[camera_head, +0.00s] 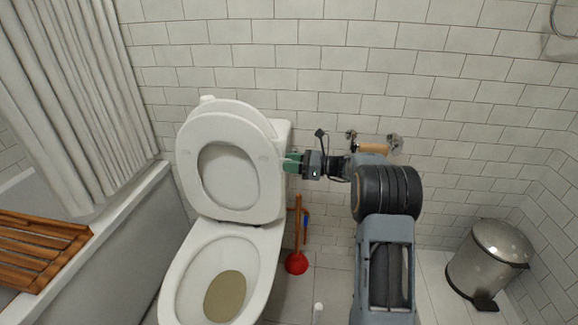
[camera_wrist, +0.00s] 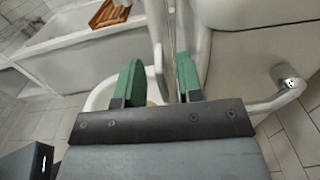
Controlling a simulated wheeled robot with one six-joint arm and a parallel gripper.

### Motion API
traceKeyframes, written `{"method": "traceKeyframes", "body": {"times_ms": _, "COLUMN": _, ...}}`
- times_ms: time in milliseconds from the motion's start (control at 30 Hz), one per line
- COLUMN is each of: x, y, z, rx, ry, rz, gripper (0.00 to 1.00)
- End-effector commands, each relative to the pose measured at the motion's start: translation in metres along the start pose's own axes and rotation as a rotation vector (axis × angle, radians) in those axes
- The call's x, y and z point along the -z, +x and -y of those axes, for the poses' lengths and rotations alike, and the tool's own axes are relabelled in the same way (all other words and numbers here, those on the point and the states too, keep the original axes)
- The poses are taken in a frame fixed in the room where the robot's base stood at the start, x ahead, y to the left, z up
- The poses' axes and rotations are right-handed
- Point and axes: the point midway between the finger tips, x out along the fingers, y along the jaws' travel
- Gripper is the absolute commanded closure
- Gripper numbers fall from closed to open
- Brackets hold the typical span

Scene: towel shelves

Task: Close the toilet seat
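The white toilet (camera_head: 170,285) stands with its bowl uncovered. Its ring-shaped seat (camera_head: 272,195) is raised, leaning back in front of the raised lid (camera_head: 225,108). My gripper (camera_head: 290,163) is at the right edge of the raised seat and lid, coming from the right. In the wrist view, my gripper's green fingers (camera_wrist: 160,80) are spread apart. A thin white edge, seemingly the seat (camera_wrist: 158,62), stands between them with gaps showing on both sides. Whether a finger touches the seat or lid cannot be told.
A red plunger (camera_head: 297,263) stands right of the toilet. A toilet-roll holder (camera_head: 373,147) is on the wall behind my arm. A metal bin (camera_head: 487,262) stands at the right. The bathtub (camera_head: 100,255) with a wooden rack (camera_head: 38,245) is left.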

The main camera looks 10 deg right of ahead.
Motion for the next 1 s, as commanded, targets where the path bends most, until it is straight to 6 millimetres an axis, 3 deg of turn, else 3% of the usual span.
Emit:
{"method": "traceKeyframes", "body": {"times_ms": 433, "x": -0.0004, "y": 0.0080, "z": -0.0002, "rx": 0.000, "ry": -0.001, "rz": 0.000, "gripper": 0.66}}
{"method": "traceKeyframes", "body": {"times_ms": 800, "x": -0.0002, "y": 0.0078, "z": -0.0002, "rx": 0.000, "ry": 0.000, "rz": 0.000, "gripper": 1.00}}
{"method": "traceKeyframes", "body": {"times_ms": 1000, "x": 0.0000, "y": 0.0077, "z": -0.0002, "rx": 0.000, "ry": 0.001, "rz": 0.000, "gripper": 1.00}}
